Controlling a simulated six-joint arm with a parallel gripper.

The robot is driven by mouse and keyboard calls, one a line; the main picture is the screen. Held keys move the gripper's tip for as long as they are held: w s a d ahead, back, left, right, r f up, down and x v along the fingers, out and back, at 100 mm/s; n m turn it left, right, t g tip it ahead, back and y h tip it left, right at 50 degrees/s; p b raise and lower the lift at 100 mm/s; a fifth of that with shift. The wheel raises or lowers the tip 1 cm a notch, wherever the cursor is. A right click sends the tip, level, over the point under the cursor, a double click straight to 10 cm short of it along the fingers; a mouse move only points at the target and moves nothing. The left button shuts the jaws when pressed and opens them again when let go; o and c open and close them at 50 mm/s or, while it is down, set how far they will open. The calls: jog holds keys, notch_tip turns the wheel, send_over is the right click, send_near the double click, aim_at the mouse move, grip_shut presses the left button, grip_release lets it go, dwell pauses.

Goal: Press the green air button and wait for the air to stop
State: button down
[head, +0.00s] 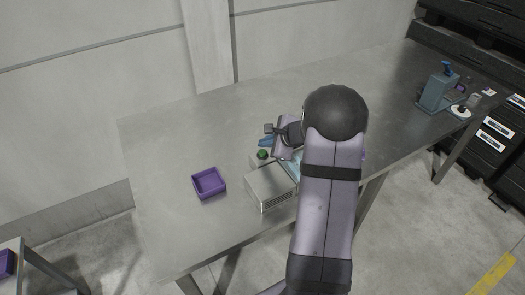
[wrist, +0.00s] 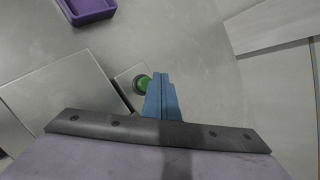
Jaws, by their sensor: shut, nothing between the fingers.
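The green air button (head: 262,154) sits on a small light box beside a larger metal box. In the wrist view the button (wrist: 142,84) shows just left of my fingers, partly covered by them. My gripper (head: 264,142) has blue fingers shut together with nothing between them. In the wrist view the shut fingers (wrist: 162,92) point away from the camera. In the head view they are just behind the button. I cannot tell whether they touch it, or whether it is pressed down.
The metal box (head: 270,186) with a slotted front stands near the table's front edge. A purple tray (head: 209,193) lies to its left. The back left of the metal table (head: 170,135) is clear.

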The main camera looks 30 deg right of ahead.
aim_at(265, 154)
jog(key=shift+r+p, duration=1.5)
jog(key=shift+r, duration=0.75)
jog(key=s+a+n+g+y, duration=0.1)
jog(key=s+a+n+g, duration=0.1)
jog(key=s+a+n, duration=0.55)
jog(key=s+a+n+g+y, duration=0.1)
jog(key=s+a+n+g, duration=0.25)
jog(key=a, duration=0.65)
jog(key=s+a+n+g+h, duration=0.1)
jog(key=s+n+h, duration=0.1)
jog(key=s+n, duration=0.5)
jog(key=s+a+f+n+g+h, duration=0.1)
jog(key=s+a+n+g+h, duration=0.1)
jog(key=s+n, duration=0.4)
jog(key=s, duration=0.4)
jog(key=shift+s+a+n, duration=0.15)
jog(key=shift+s+n, duration=0.25)
jog(key=shift+f+g, duration=0.1)
jog(key=shift+g, duration=0.15)
dwell(1.7)
